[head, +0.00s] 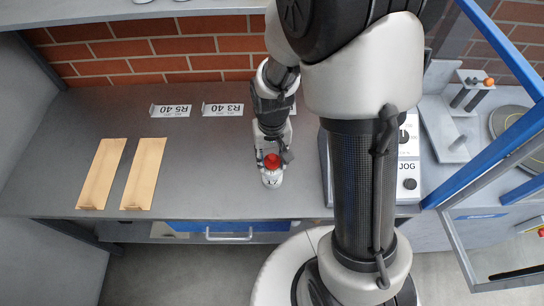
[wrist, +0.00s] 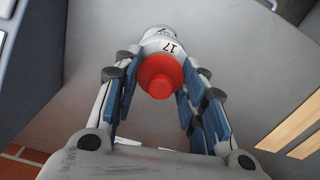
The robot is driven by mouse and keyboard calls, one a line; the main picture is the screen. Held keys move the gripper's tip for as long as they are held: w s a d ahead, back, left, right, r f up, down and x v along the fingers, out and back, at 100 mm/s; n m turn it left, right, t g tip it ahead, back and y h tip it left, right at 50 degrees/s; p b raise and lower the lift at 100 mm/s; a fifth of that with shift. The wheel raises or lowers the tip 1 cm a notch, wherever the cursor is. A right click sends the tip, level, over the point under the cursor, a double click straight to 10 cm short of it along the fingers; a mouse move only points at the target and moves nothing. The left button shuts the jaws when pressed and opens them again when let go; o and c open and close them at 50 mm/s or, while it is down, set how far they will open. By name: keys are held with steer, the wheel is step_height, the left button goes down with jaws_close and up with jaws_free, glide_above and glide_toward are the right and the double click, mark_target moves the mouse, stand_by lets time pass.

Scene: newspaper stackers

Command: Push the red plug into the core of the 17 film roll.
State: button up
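The white film roll marked 17 (head: 272,178) stands near the front edge of the grey bench, below my gripper in the head view. The red plug (head: 271,161) sits at its top end; how deep it is in the core is hidden. My gripper (head: 272,152) points down at them. In the wrist view the plug (wrist: 160,76) is between the blue-padded fingers (wrist: 161,82), with the roll (wrist: 165,41) just beyond. The fingers are close beside the plug on both sides; I cannot tell whether they touch it.
Labels R5 40 (head: 170,111) and R3 40 (head: 222,109) stand at the back by the brick wall. A control panel marked JOG (head: 409,165) and a blue frame (head: 487,157) are to the right.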

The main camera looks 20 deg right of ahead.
mark_target(272, 156)
steer(key=o, duration=0.5)
steer(key=shift+r, duration=0.1)
step_height(272, 156, up, 12)
steer(key=shift+f, duration=0.1)
stand_by(0.4)
stand_by(0.8)
steer(key=s+r+t, duration=0.1)
steer(key=s+r, duration=0.3)
steer(key=s, duration=0.1)
steer(key=s+r+n+t, duration=0.1)
steer(key=s+r+t, duration=0.1)
steer(key=s, duration=0.3)
steer(key=s+r+t, duration=0.1)
steer(key=s+r, duration=0.4)
steer(key=shift+s+r+n+t, duration=0.1)
steer(key=shift+r+n+t, duration=0.2)
steer(key=shift+n, duration=0.1)
